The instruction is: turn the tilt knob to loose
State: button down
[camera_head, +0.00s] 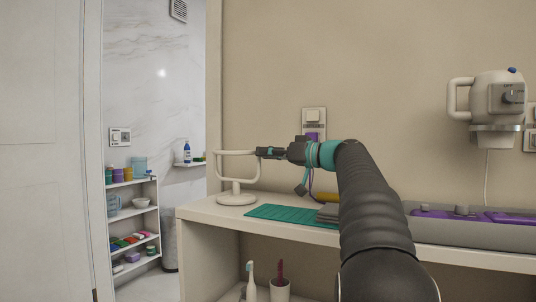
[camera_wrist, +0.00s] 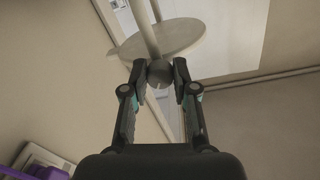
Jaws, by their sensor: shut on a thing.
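The tilt knob (camera_wrist: 159,74) is a small dark round knob on a pale stand, seen in the wrist view. My gripper (camera_wrist: 160,69) is shut on it, with one finger on each side. In the wrist view the stand's round base (camera_wrist: 178,37) and post lie beyond the knob. In the head view the cream stand (camera_head: 237,198), with a round base and a U-shaped frame, is upright at the left end of the counter. My gripper (camera_head: 262,153) reaches the frame's right side from the right and hides the knob there. Any loose marking is too small to see.
A teal mat (camera_head: 283,213) lies on the counter right of the stand. A grey tray with purple parts (camera_head: 450,219) is farther right. A hair dryer (camera_head: 495,98) hangs on the wall. A cup (camera_head: 280,290) and a toothbrush stand below. Left of the counter is a shelf (camera_head: 133,222).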

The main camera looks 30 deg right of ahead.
jog(key=c, duration=0.9)
grip_release()
jog(key=v, duration=1.2)
jog(key=shift+r, duration=0.1)
